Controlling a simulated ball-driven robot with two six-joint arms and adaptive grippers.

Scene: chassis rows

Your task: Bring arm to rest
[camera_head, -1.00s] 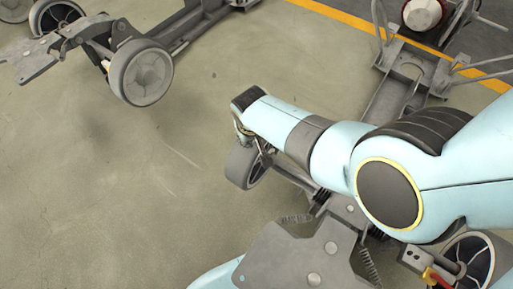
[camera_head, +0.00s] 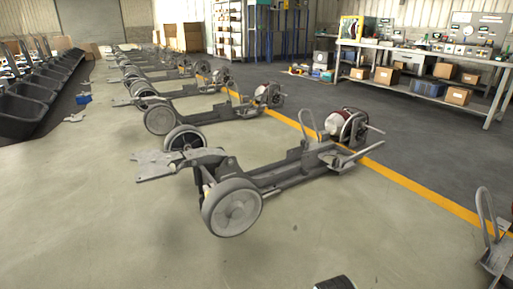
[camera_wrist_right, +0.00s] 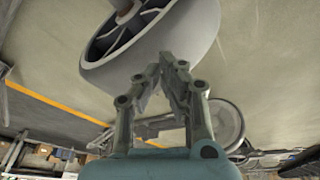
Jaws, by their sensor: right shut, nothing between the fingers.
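My right gripper (camera_wrist_right: 170,64) shows in the right wrist view, its two grey fingers closed together with nothing between them. A large grey wheel (camera_wrist_right: 190,25) fills the top of that view, just beyond the fingertips; I cannot tell the gap between them. In the head view only a dark piece, probably of my right arm, shows at the bottom edge; the gripper itself is out of that view. My left gripper is in neither view.
A wheeled chassis (camera_head: 290,172) stands ahead in the head view, with more in a row behind. Another chassis (camera_head: 497,255) shows at the right edge. Black bins (camera_head: 25,100) line the left. A workbench (camera_head: 425,90) stands at the back right. The near floor is mostly clear.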

